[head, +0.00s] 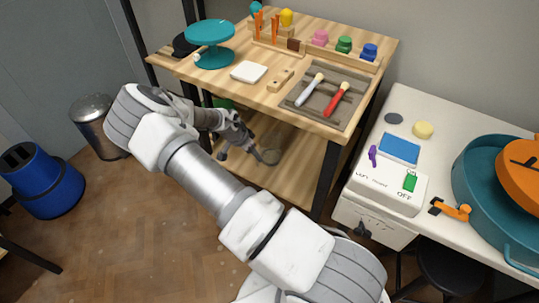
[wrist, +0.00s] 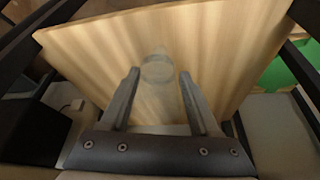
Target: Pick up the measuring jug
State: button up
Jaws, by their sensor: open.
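The measuring jug (wrist: 158,70) looks clear and see-through, with a round rim, and stands on the wooden lower shelf. In the wrist view it shows between and just beyond my fingertips; its lower part is faint against the wood. My gripper (head: 241,156) is open and reaches in over the lower shelf under the bench top. In the wrist view my gripper (wrist: 159,76) has its two fingers apart with nothing clearly held. I cannot tell whether they touch the jug.
The bench top (head: 215,82) overhangs the lower shelf (head: 290,175), with a dark leg (head: 327,175) at right. A green item (wrist: 290,68) lies at right in the wrist view. A white table (head: 440,150) stands right; blue (head: 42,180) and grey (head: 98,125) bins stand left.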

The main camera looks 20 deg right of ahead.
jog(key=b+x, duration=0.2)
jog(key=x, duration=0.5)
jog(key=shift+f+b, duration=0.3)
jog(key=shift+f, duration=0.15)
grip_shut()
dwell(1.0)
